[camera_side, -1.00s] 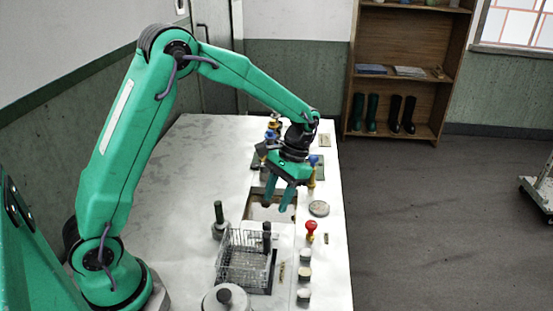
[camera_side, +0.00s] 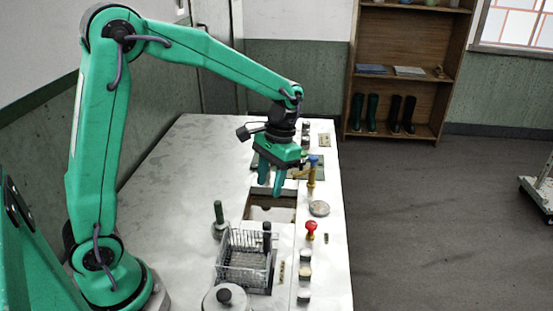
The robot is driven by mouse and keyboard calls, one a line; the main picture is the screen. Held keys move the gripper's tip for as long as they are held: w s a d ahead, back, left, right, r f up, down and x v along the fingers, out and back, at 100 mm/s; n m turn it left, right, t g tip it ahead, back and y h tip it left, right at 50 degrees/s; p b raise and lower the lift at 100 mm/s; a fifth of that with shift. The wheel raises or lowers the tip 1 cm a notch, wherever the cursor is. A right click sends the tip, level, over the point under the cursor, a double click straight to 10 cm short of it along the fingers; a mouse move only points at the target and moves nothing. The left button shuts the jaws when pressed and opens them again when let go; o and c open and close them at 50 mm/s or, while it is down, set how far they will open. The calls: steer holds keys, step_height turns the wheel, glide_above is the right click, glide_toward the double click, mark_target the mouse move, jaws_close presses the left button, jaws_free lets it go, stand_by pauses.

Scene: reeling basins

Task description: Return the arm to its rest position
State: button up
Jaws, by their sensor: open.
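My gripper (camera_side: 270,186) is open, with its two green fingers pointing down. It hangs above the white worktop (camera_side: 175,190), over the far edge of a rectangular basin opening (camera_side: 270,213). Nothing shows between its fingers. My arm is raised and reaches out over the worktop from the left. The gripper and wrist hide part of the items behind them.
A wire basket (camera_side: 245,258), a dark-handled tool (camera_side: 219,219) and a round lidded pot (camera_side: 226,299) stand nearer the camera. The worktop's left part is clear.

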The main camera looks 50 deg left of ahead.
steer(key=s+r+t, duration=0.8)
steer(key=s+r, duration=0.2)
steer(key=s, duration=0.5)
steer(key=shift+s+a, duration=0.15)
steer(key=shift+a, duration=0.25)
